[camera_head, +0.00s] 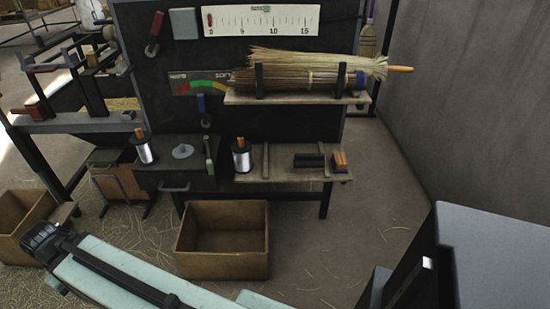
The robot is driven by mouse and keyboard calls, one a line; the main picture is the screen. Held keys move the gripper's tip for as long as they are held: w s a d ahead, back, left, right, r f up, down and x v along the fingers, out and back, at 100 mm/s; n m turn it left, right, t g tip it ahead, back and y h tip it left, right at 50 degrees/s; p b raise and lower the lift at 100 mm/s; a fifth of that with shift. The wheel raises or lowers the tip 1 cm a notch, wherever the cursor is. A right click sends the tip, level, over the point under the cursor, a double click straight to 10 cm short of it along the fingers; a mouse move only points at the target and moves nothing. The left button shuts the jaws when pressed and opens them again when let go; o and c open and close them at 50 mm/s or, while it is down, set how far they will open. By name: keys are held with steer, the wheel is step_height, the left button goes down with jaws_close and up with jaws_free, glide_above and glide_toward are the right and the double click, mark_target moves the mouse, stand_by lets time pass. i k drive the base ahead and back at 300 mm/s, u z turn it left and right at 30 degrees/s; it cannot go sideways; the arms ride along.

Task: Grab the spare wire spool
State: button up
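Two wire spools with silvery wire and orange-brown tops stand upright at the workbench. One spool (241,157) stands on the wooden bench top, right of the dark drawer unit. The other spool (145,149) stands at the left end of the dark drawer unit, beside a grey disc (182,151). No label tells which one is the spare. My pale arm crosses the bottom left, well in front of the bench and apart from both spools. My gripper's fingers are not visible.
An open cardboard box (225,262) stands on the floor before the bench; another box (22,222) is at left. A straw broom bundle (310,72) lies on the shelf (290,98) above. Dark and orange blocks lie on the bench right. Straw litters the floor.

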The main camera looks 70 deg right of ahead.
mark_target(242, 157)
steer(key=z, duration=1.9)
steer(key=k, duration=1)
steer(key=z, duration=0.45)
steer(key=i, duration=0.8)
steer(key=z, duration=0.55)
